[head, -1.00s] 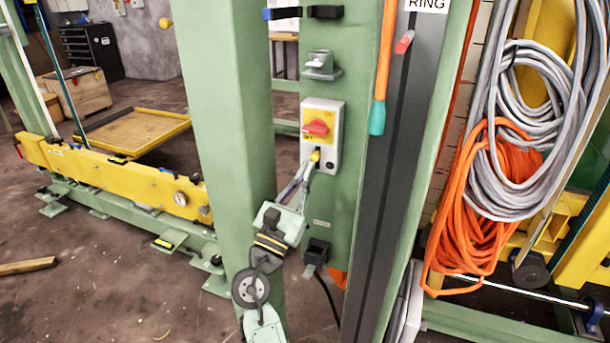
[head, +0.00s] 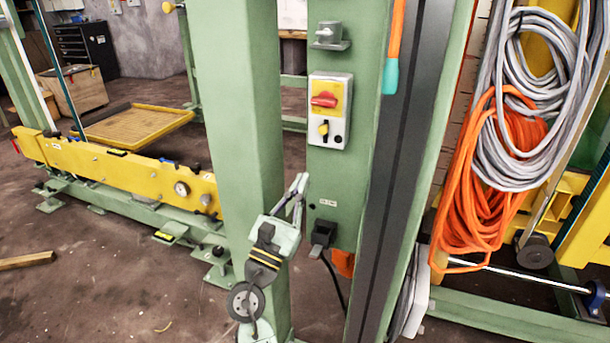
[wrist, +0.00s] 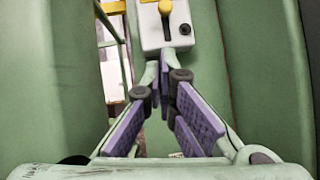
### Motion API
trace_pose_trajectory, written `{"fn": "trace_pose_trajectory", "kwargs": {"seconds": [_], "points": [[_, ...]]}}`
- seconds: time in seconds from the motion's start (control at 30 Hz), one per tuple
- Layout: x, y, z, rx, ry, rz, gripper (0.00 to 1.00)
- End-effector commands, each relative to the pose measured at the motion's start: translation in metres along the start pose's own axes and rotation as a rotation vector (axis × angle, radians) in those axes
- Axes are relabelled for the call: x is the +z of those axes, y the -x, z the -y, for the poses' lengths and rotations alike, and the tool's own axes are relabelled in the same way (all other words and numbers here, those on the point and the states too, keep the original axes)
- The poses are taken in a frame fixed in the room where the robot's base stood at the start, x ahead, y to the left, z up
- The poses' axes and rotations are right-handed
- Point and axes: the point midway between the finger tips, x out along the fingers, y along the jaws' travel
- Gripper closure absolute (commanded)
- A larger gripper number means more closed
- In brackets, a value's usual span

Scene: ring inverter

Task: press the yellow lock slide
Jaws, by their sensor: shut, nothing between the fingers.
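The yellow lock slide (head: 323,129) sits on the lower left of a pale switch box (head: 341,134) on the green post, below a red rotary handle (head: 324,100). In the wrist view the slide (wrist: 165,8) is at the top edge, with a dark slot running down below it. My gripper (head: 303,178) is shut and empty. It is below and a little left of the box in the head view, apart from the slide. In the wrist view my gripper's fingertips (wrist: 164,56) point up toward the box's lower edge.
A thick green column (head: 235,110) stands just left of my gripper. A black socket with a cable (head: 322,234) is on the post below the box, and a grey bracket (head: 328,36) above it. Orange and grey cable coils (head: 530,110) hang at the right.

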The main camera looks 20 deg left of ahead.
Motion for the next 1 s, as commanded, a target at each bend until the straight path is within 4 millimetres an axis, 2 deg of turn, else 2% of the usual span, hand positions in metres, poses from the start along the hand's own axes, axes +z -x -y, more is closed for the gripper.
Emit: {"fn": "trace_pose_trajectory", "kwargs": {"seconds": [0.03, 0.1, 0.3, 1.0], "points": [[-0.004, 0.014, 0.0, 0.003, -0.002, -0.003, 1.0], [-0.003, 0.027, 0.0, 0.001, -0.001, -0.003, 1.0], [0.0, 0.049, -0.001, 0.001, -0.002, 0.0, 1.0], [0.001, 0.052, 0.0, 0.0, -0.001, 0.0, 1.0]]}}
